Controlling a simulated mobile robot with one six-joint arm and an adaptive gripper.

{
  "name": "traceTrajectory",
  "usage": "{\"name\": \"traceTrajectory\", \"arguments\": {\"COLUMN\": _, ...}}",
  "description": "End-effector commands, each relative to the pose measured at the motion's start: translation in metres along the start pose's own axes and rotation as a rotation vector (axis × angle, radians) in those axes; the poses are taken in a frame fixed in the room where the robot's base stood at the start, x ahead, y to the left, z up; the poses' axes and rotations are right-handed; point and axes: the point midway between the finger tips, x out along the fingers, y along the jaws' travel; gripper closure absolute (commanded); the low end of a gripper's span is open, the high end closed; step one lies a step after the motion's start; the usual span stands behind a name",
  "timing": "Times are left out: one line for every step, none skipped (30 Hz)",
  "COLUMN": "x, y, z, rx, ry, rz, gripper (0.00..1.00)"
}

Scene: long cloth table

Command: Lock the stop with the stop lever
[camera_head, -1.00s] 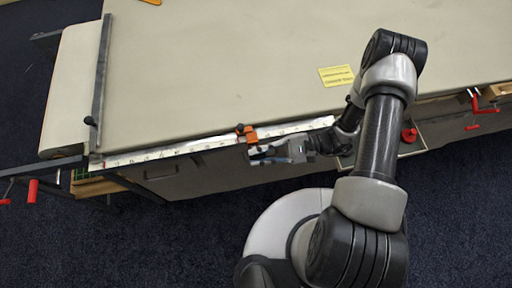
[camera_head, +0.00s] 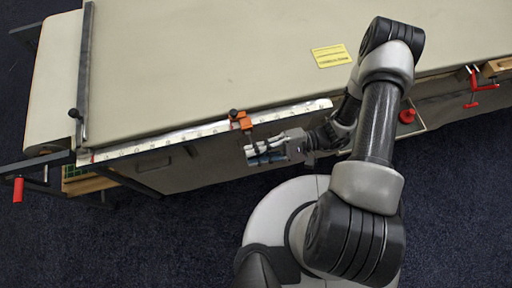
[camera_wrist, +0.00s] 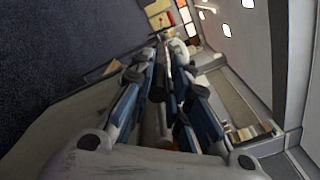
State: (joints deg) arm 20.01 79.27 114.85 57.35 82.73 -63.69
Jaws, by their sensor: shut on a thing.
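The orange stop (camera_head: 241,120) sits on the white scale rail (camera_head: 160,139) along the table's front edge, with a dark knob on its far side. A dark part reaches from it down towards my gripper (camera_head: 250,152); I take this for the stop lever (camera_head: 249,138). My gripper is just in front of the stop, below the table edge, with blue-padded fingers. In the wrist view my gripper (camera_wrist: 166,52) has its fingers close together. It is shut on what seems to be the lever, mostly hidden between the fingers.
A yellow label (camera_head: 331,55) lies on the pale table (camera_head: 200,60). A dark bar (camera_head: 84,70) crosses the table's left end. Red-handled clamps (camera_head: 474,88) hang at the right edge. Dark carpet (camera_head: 460,210) is open in front.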

Motion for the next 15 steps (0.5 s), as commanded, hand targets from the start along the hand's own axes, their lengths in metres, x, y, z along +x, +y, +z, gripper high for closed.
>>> {"name": "traceTrajectory", "arguments": {"x": 0.0007, "y": 0.0057, "z": -0.0017, "rx": 0.009, "ry": 0.003, "rz": 0.012, "gripper": 1.0}}
{"name": "traceTrajectory", "arguments": {"x": 0.0007, "y": 0.0058, "z": -0.0017, "rx": 0.009, "ry": 0.003, "rz": 0.012, "gripper": 1.0}}
{"name": "traceTrajectory", "arguments": {"x": 0.0007, "y": 0.0059, "z": -0.0017, "rx": 0.009, "ry": 0.003, "rz": 0.012, "gripper": 1.0}}
{"name": "traceTrajectory", "arguments": {"x": 0.0007, "y": 0.0059, "z": -0.0017, "rx": 0.009, "ry": 0.003, "rz": 0.012, "gripper": 1.0}}
{"name": "traceTrajectory", "arguments": {"x": 0.0007, "y": 0.0059, "z": -0.0017, "rx": 0.009, "ry": 0.003, "rz": 0.012, "gripper": 1.0}}
{"name": "traceTrajectory", "arguments": {"x": 0.0007, "y": 0.0059, "z": -0.0017, "rx": 0.009, "ry": 0.003, "rz": 0.012, "gripper": 1.0}}
{"name": "traceTrajectory", "arguments": {"x": 0.0007, "y": 0.006, "z": -0.0017, "rx": 0.009, "ry": 0.003, "rz": 0.012, "gripper": 1.0}}
{"name": "traceTrajectory", "arguments": {"x": 0.0007, "y": 0.006, "z": -0.0018, "rx": 0.009, "ry": 0.003, "rz": 0.012, "gripper": 1.0}}
{"name": "traceTrajectory", "arguments": {"x": 0.0008, "y": 0.006, "z": -0.0018, "rx": 0.009, "ry": 0.003, "rz": 0.012, "gripper": 1.0}}
{"name": "traceTrajectory", "arguments": {"x": 0.0008, "y": 0.0061, "z": -0.0018, "rx": 0.009, "ry": 0.003, "rz": 0.013, "gripper": 1.0}}
{"name": "traceTrajectory", "arguments": {"x": 0.0008, "y": 0.0061, "z": -0.0018, "rx": 0.009, "ry": 0.003, "rz": 0.013, "gripper": 1.0}}
{"name": "traceTrajectory", "arguments": {"x": 0.0008, "y": 0.0061, "z": -0.0018, "rx": 0.009, "ry": 0.003, "rz": 0.013, "gripper": 0.81}}
{"name": "traceTrajectory", "arguments": {"x": 0.0008, "y": 0.0061, "z": -0.0018, "rx": 0.009, "ry": 0.003, "rz": 0.013, "gripper": 0.79}}
{"name": "traceTrajectory", "arguments": {"x": 0.0008, "y": 0.0061, "z": -0.0019, "rx": 0.009, "ry": 0.003, "rz": 0.013, "gripper": 0.77}}
{"name": "traceTrajectory", "arguments": {"x": 0.0007, "y": 0.006, "z": -0.002, "rx": 0.008, "ry": 0.003, "rz": 0.013, "gripper": 0.75}}
